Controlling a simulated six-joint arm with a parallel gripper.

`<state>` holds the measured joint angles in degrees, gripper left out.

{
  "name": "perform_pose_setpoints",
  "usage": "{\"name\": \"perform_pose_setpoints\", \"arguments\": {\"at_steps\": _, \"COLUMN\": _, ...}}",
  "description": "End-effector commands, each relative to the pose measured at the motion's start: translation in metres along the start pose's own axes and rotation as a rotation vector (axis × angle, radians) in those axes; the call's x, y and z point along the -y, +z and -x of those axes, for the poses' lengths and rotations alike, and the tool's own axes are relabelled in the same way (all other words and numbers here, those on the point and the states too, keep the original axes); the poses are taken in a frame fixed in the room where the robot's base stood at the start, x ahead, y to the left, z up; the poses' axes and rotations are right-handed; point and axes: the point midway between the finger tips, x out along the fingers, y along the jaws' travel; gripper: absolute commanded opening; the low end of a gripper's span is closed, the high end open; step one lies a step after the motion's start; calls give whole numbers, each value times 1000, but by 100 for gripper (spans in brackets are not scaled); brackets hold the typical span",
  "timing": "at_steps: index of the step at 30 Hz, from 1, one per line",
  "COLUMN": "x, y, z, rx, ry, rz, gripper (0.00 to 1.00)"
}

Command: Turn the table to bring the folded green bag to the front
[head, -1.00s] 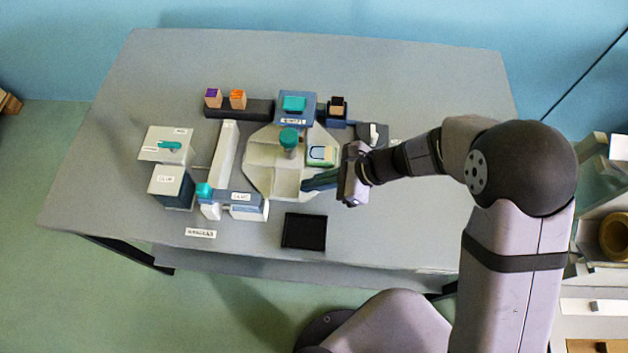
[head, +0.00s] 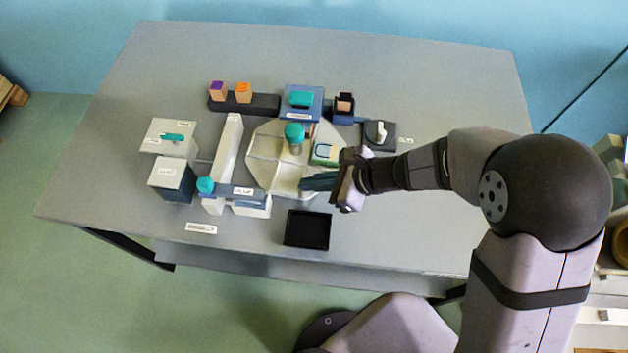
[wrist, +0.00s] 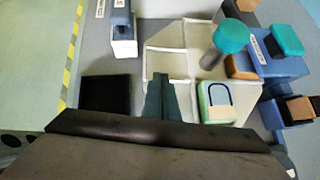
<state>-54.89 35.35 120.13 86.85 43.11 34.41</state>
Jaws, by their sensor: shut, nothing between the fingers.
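The pale octagonal turntable (head: 262,172) has raised dividers and a post with a teal knob (head: 294,133). The folded green bag (head: 324,153) lies in a compartment on its right side, partly hidden by my gripper. In the wrist view the bag (wrist: 218,103), green with a pale face and a dark blue loop, is just right of my fingers. My gripper (head: 304,184) is shut and empty, its dark teal fingers over the front right part of the turntable. In the wrist view the fingertips (wrist: 160,80) lie beside a divider; contact cannot be told.
A black tray (head: 307,230) lies in front of the turntable. A blue box with a teal top (head: 302,103) stands behind it, a long white block (head: 229,147) to its left. A lever on a dark base (head: 380,135) stands right, near my arm.

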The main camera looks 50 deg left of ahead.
Motion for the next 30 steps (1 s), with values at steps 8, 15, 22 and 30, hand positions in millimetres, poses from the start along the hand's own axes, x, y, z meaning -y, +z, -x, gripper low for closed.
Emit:
{"name": "perform_pose_setpoints", "arguments": {"at_steps": 8, "x": -9, "y": 4, "z": -11, "rx": 0, "ry": -83, "rz": -74, "gripper": 0}}
{"name": "perform_pose_setpoints", "arguments": {"at_steps": 15, "x": -15, "y": 12, "z": -19, "rx": 1, "ry": -171, "rz": -156, "gripper": 0}}
{"name": "perform_pose_setpoints", "arguments": {"at_steps": 22, "x": -20, "y": 21, "z": -28, "rx": 2, "ry": -255, "rz": -234, "gripper": 0}}
{"name": "perform_pose_setpoints", "arguments": {"at_steps": 30, "x": -23, "y": 31, "z": -37, "rx": 0, "ry": -257, "rz": -236, "gripper": 0}}
